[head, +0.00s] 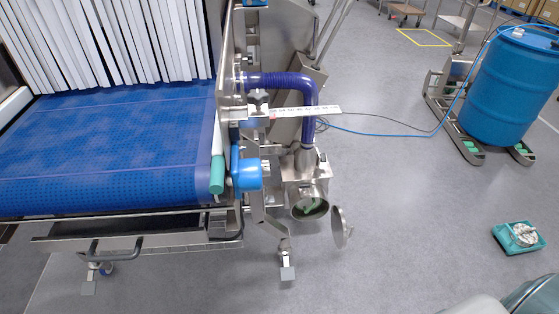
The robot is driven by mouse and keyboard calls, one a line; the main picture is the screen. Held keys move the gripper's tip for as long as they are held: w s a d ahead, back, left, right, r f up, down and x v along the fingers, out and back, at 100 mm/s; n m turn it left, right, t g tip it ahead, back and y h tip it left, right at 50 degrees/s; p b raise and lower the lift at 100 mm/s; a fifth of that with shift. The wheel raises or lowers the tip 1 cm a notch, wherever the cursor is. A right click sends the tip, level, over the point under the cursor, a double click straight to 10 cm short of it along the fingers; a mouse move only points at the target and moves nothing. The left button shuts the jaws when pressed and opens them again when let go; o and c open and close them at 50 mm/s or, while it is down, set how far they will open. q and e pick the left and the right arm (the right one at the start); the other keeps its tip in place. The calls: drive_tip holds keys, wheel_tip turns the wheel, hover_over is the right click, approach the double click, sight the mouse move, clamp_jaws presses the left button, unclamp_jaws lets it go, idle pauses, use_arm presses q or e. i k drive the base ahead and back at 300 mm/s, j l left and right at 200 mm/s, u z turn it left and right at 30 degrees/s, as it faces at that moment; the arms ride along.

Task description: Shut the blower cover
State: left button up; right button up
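The blower (305,172) is a metal housing at the right side of the conveyor, joined to a dark blue hose (310,110). Its round mouth (310,208) faces the front and is uncovered, with something green visible inside. The blower cover (341,228) is a round metal disc standing open to the right of the mouth, swung away from it. Neither of my grippers shows in the head view. A grey rounded part cut off at the bottom right corner may be part of my arm.
The conveyor with its blue belt (110,140) and white strip curtain fills the left. A blue barrel (510,85) stands on a wheeled base at the upper right. A teal tray (518,238) lies on the floor at right.

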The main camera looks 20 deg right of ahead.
sight(340, 228)
drive_tip(key=k+l, duration=0.15)
drive_tip(key=l, duration=0.25)
drive_tip(key=k+l, duration=0.1)
drive_tip(key=l, duration=0.3)
drive_tip(key=k+l, duration=0.15)
drive_tip(key=l, duration=0.25)
drive_tip(key=k+l, duration=0.1)
drive_tip(key=l, duration=0.3)
drive_tip(key=k+l, duration=0.15)
drive_tip(key=l, duration=0.25)
drive_tip(key=k+l, duration=0.15)
drive_tip(key=l, duration=0.25)
drive_tip(key=k+l, duration=0.1)
drive_tip(key=l, duration=0.3)
